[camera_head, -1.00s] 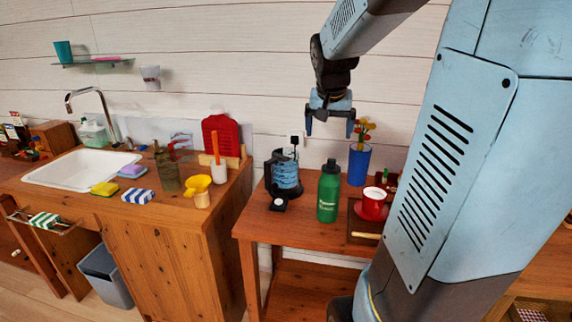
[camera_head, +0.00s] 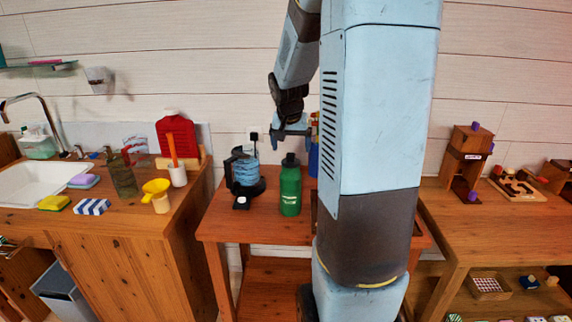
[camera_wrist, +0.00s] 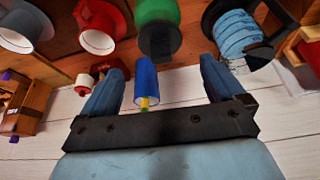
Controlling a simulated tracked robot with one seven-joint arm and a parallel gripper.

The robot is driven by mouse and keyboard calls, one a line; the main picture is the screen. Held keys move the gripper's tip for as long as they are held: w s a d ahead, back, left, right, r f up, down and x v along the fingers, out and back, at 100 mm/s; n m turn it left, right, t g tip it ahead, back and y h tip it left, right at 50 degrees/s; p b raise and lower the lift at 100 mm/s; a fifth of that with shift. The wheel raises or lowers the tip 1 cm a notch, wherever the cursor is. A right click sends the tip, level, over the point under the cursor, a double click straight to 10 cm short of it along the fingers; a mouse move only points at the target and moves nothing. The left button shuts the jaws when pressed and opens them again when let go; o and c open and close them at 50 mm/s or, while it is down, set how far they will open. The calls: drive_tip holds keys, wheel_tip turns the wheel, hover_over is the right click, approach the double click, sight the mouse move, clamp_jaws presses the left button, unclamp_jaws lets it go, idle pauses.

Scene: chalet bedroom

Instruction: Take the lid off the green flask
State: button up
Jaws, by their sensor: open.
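The green flask (camera_head: 290,190) stands upright on the small wooden table (camera_head: 262,222), with its dark lid (camera_head: 290,160) on top. In the wrist view the flask (camera_wrist: 157,10) is at the top middle, its lid (camera_wrist: 160,40) facing the camera. My gripper (camera_head: 292,144) is open and empty, just above the lid in the head view; its depth relative to the flask is hard to tell. In the wrist view my fingers (camera_wrist: 161,65) are apart, and the lid lies beyond their tips, not between them.
A blue-banded kettle (camera_head: 246,175) stands left of the flask. A blue vase (camera_head: 313,160) stands close behind on the right, partly hidden by my arm; the wrist view shows it (camera_wrist: 147,80) between my fingers. A red mug (camera_wrist: 97,42) is also near the flask.

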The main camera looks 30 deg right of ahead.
sight(290, 153)
drive_tip(key=shift+a+x, duration=0.1)
drive_tip(key=shift+x, duration=1.2)
drive_tip(key=shift+a+x, duration=0.15)
drive_tip(key=shift+x, duration=1.2)
drive_tip(key=c, duration=1.1)
drive_tip(key=shift+c, duration=0.2)
